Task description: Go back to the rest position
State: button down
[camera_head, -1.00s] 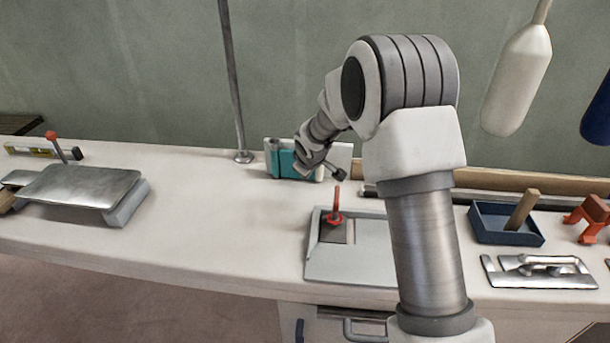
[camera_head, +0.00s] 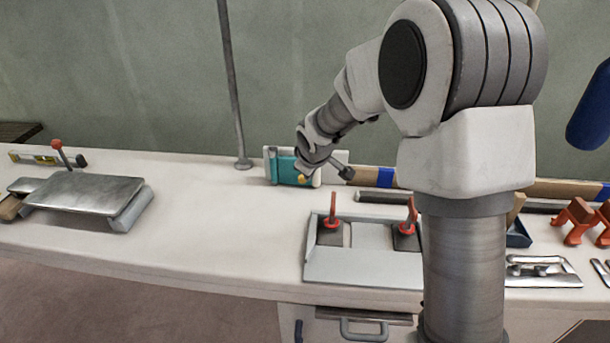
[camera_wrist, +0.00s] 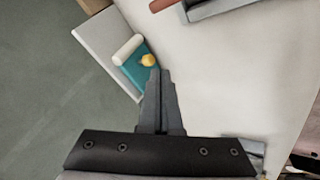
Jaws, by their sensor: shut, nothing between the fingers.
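My gripper shows in the wrist view (camera_wrist: 160,75) with its two dark fingers together and nothing between them. In the head view my arm reaches over the bench, and its end is near a teal block-like item (camera_head: 288,170) with a white roll at its side and a yellow knob. The fingers are mostly hidden there behind my wrist. In the wrist view the teal item (camera_wrist: 137,70) lies just left of the fingertips; I cannot tell whether they touch it.
A grey tray (camera_head: 350,268) with two red-handled tools stands in front of my arm. A metal plate (camera_head: 85,190) lies at the left. Orange clamps (camera_head: 575,222) and a trowel (camera_head: 540,270) lie at the right. The left middle bench is clear.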

jog(key=s+d+r+m+h, duration=0.1)
jog(key=s+d+r+m, duration=0.3)
jog(key=s+r, duration=0.55)
jog(key=s+d+r+m, duration=0.3)
jog(key=s+d+r, duration=0.15)
jog(key=s, duration=0.95)
jog(key=s+m+g, duration=0.1)
jog(key=s+m, duration=0.2)
jog(key=s, duration=0.8)
notch_tip(320, 180, up, 13)
jog(key=p, duration=1.3)
jog(key=shift+a+y, duration=0.2)
jog(key=shift+y, duration=0.2)
jog(key=shift+d, duration=0.15)
